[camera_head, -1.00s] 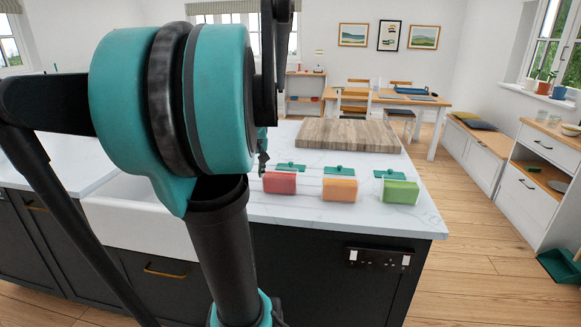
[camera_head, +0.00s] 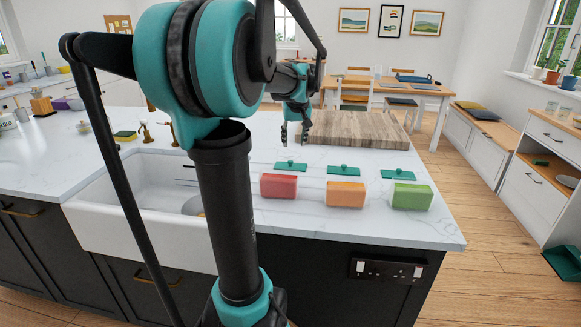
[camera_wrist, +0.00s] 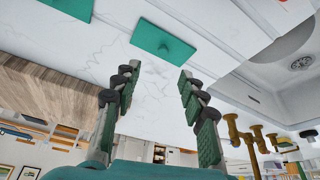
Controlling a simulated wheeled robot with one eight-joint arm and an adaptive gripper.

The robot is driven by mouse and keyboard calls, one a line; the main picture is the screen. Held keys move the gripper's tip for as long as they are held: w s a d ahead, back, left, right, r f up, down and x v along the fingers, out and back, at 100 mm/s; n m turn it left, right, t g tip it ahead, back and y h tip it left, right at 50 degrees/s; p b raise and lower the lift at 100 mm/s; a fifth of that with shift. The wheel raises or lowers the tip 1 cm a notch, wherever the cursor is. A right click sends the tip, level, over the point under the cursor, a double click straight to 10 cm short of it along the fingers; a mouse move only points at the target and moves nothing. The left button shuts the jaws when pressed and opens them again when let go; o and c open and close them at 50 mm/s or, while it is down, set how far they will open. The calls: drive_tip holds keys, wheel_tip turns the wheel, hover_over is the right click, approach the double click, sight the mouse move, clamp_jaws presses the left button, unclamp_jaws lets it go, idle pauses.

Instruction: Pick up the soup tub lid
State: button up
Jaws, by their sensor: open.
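Three flat teal lids with small raised knobs lie on the white counter: a left lid (camera_head: 290,166), a middle lid (camera_head: 343,170) and a right lid (camera_head: 398,174). In front of them stand a red tub (camera_head: 278,186), an orange tub (camera_head: 345,194) and a green tub (camera_head: 411,196). No readable label shows which is the soup tub's. My gripper (camera_head: 297,134) is open and empty, pointing down above the counter behind the left lid. In the wrist view, a lid (camera_wrist: 164,42), seemingly the left one, lies beyond the gap between my open fingers (camera_wrist: 159,75). Another lid (camera_wrist: 72,8) is cut off at the top.
A wooden board (camera_head: 350,132) lies behind the lids, close to my gripper's right. A white sink (camera_head: 150,200) with a brass tap (camera_head: 146,133) is at the left. The counter (camera_head: 310,222) around the tubs is clear. A dining table (camera_head: 420,90) stands behind.

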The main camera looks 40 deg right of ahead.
hover_over(290, 161)
drive_tip(key=s, duration=0.3)
drive_tip(key=f, duration=0.5)
drive_tip(key=shift+w+a+f, duration=0.15)
drive_tip(key=shift+w+a, duration=0.1)
drive_tip(key=shift+a, duration=0.15)
drive_tip(key=x, duration=0.4)
drive_tip(key=shift+w, duration=0.35)
drive_tip(key=shift+w+f, duration=0.15)
drive_tip(key=shift+f, duration=0.35)
drive_tip(key=shift+c, duration=0.3)
drive_tip(key=c, duration=0.9)
